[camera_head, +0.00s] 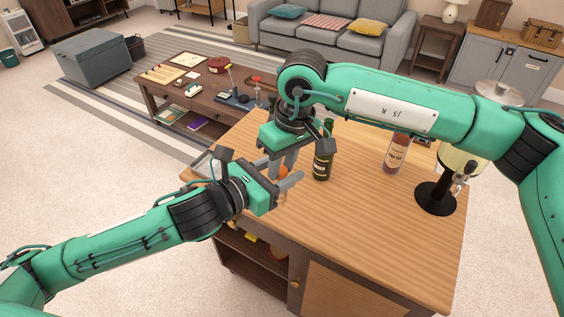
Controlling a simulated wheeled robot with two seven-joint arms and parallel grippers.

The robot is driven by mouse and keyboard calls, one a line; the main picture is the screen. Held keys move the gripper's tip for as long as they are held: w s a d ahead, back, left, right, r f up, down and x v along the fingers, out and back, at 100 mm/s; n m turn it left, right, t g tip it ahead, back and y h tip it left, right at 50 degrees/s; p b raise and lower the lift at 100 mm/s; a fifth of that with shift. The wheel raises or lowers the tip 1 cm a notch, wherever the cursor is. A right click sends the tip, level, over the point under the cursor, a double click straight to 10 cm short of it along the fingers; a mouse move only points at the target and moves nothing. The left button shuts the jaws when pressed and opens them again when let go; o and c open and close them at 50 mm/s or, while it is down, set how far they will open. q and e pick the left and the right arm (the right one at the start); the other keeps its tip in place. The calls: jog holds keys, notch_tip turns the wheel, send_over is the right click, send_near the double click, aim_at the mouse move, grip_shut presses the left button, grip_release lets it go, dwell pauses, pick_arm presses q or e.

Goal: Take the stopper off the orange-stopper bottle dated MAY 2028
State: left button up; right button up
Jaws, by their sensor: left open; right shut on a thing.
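My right gripper (283,164) points down over the left part of the bar top and is shut on a small orange thing (283,171), which could be the orange stopper. My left gripper (289,177) reaches in from the left just below it and is open. The fingers of both overlap in the picture, so any bottle between them is mostly hidden. A dark green bottle (322,164) with a label stands upright just to the right. A bottle with a pale label (396,157) stands further right, partly behind my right arm. No date is readable.
A drink dispenser (459,160) on a black stand (436,198) stands at the right of the wooden bar top (370,235). The front of the top is clear. A low table (160,98) with small items and a grey sofa (330,40) lie beyond.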

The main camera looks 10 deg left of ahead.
pick_arm(q)
jog(key=s+a+f+n+t+y, duration=0.3)
jog(key=s+a+f+n+y, duration=0.2)
jog(key=a+f+n+y, duration=0.3)
jog(key=a+f+y, duration=0.2)
jog(key=a+f, duration=0.2)
jog(key=a, duration=0.2)
jog(key=shift+a+t, duration=0.3)
jog(key=shift+t, duration=0.1)
dwell(0.4)
